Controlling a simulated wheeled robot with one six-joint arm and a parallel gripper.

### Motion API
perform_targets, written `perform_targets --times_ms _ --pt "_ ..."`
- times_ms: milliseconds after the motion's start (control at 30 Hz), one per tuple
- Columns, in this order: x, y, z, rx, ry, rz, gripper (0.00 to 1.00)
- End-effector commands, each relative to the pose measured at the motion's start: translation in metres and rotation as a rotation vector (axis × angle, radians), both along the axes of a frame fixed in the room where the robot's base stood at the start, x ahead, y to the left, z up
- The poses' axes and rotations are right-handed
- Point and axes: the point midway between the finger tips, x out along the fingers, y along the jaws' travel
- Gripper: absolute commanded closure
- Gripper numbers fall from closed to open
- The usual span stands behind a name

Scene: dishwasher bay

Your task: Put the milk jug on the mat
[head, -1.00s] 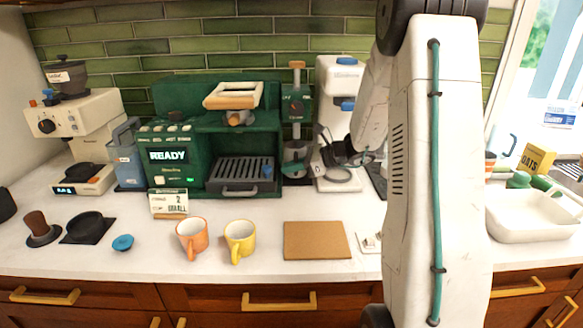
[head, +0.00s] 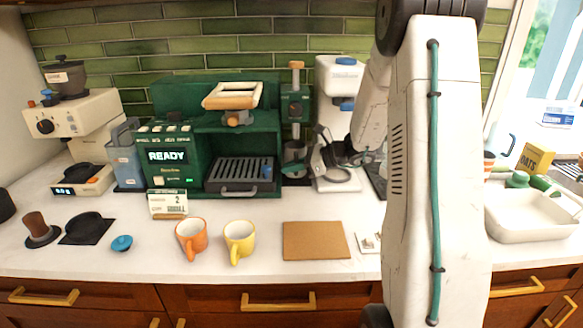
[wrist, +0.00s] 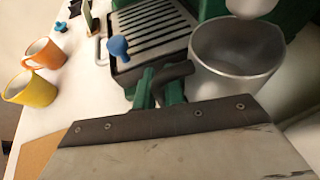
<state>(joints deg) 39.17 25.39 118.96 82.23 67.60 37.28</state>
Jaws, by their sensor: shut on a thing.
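The milk jug (wrist: 235,60) is a grey metal pitcher with an open top, large at the upper right of the wrist view. In the head view my gripper (head: 345,155) is partly hidden by my arm. The mat (head: 316,240) is a flat brown square at the counter front, empty. Its edge shows at the lower left of the wrist view (wrist: 36,154).
An orange mug (head: 191,239) and a yellow mug (head: 239,241) stand left of the mat. The green coffee machine (head: 170,155) is behind them. Counter between machine and mat is clear.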

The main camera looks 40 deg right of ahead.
Motion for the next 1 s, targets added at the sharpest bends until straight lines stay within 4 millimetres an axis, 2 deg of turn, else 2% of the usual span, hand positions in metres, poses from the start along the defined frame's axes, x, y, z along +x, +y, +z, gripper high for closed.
perform_targets --times_ms 1000 --pt "0.0 0.0 -0.01 0.0 -0.001 0.0 1.0"
